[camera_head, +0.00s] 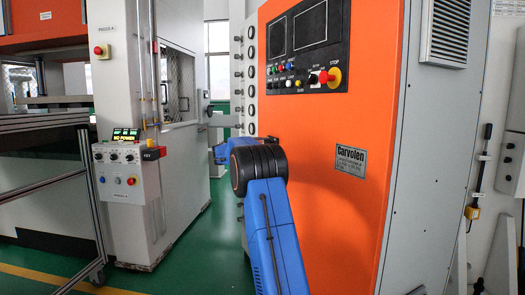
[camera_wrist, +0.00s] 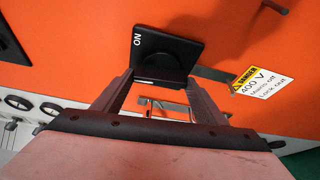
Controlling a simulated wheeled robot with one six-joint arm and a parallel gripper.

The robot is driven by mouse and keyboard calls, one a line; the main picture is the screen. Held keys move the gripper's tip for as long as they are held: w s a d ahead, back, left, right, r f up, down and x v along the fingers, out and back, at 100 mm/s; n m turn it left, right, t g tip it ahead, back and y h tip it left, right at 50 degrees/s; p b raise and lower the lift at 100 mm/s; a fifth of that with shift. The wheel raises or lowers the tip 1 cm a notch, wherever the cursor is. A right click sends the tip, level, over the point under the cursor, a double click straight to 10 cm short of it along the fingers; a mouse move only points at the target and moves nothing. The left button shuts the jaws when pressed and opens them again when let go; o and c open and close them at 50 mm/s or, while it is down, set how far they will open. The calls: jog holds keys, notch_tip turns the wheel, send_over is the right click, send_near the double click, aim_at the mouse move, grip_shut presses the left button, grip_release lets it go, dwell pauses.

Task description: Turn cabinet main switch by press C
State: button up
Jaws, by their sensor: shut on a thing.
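In the wrist view, a black main switch (camera_wrist: 165,50) with a square plate and a white ON mark sits on an orange cabinet face (camera_wrist: 75,40). ON lies at the plate's left edge and reads sideways. My gripper (camera_wrist: 161,80) has one dark finger at each side of the switch's lower part and is shut on it. The exact contact at the fingertips is hard to see. In the head view, my blue arm reaches toward the left side of the orange cabinet (camera_head: 330,215); my gripper and the switch cannot be made out there.
A yellow-and-white danger label (camera_wrist: 255,83) reading 400 V is right of the switch. In the head view, the orange cabinet has a black control panel (camera_head: 308,75). At left, Press A's control box (camera_head: 122,170) has a display reading NO POWER (camera_head: 126,135). Green floor (camera_head: 190,240) lies between them.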

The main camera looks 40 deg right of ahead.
jog(key=shift+w+r+n+g+y, duration=0.1)
jog(key=shift+n+g+y, duration=0.45)
jog(key=shift+n, duration=0.95)
jog(key=shift+n+g+y, duration=0.35)
jog(key=shift+n+y, duration=0.3)
jog(key=shift+n, duration=0.85)
jog(key=o, duration=1.1)
jog(key=shift+c, duration=0.2)
jog(key=v, duration=1.7)
jog(key=shift+r, duration=0.15)
jog(key=shift+a, duration=0.15)
